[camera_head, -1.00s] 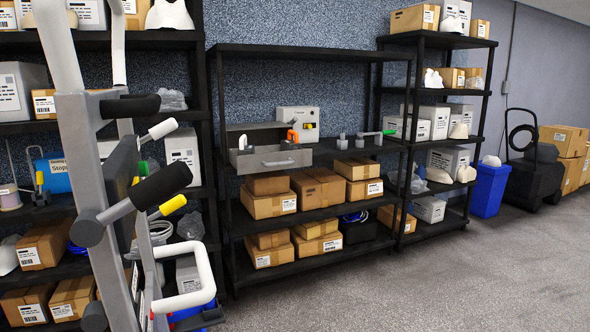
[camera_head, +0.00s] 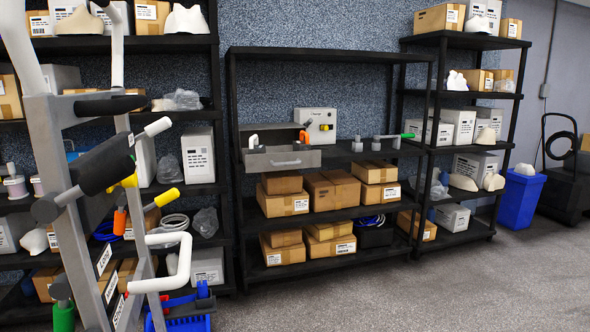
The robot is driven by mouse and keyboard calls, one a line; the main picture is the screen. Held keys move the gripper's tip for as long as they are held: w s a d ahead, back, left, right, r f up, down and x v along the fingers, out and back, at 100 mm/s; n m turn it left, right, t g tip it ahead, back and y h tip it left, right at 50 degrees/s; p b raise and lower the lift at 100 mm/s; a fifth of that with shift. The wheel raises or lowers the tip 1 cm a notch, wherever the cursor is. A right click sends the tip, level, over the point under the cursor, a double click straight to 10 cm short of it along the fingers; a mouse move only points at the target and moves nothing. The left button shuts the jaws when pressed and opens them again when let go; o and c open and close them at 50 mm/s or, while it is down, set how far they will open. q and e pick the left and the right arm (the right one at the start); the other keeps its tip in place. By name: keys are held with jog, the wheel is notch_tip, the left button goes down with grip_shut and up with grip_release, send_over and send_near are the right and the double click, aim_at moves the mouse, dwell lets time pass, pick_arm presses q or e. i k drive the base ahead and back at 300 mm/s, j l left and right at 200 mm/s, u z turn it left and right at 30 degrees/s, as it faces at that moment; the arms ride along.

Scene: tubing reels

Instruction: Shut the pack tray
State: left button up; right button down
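Neither of my grippers is in view.
A grey frame (camera_head: 62,150) with several coloured handles stands close on the left. The black rack (camera_head: 232,120) also holds a grey box (camera_head: 316,125) and cardboard boxes (camera_head: 285,204). A blue bin (camera_head: 520,200) stands at the right. The floor (camera_head: 400,290) in front is clear.

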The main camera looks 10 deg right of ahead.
aim_at(277, 157)
jog(key=k+l+u, duration=0.1)
jog(key=l+u, duration=0.15)
jog(key=l, duration=0.5)
jog(key=l+u, duration=0.3)
jog(key=l, duration=0.5)
jog(key=i+l+u, duration=0.15)
jog(key=l, duration=0.2)
jog(key=l+u, duration=0.15)
jog(key=l, duration=0.2)
jog(key=i+l+u, duration=0.15)
jog(key=l, duration=0.25)
jog(key=i+l+u, duration=0.2)
jog(key=l, duration=0.15)
jog(key=i+l+u, duration=0.15)
jog(key=l, duration=0.2)
jog(key=i+l+u, duration=0.15)
jog(key=l, duration=0.2)
jog(key=i+l+u, duration=0.15)
jog(key=l, duration=0.2)
jog(key=i+l+u, duration=0.1)
jog(key=l, duration=0.3)
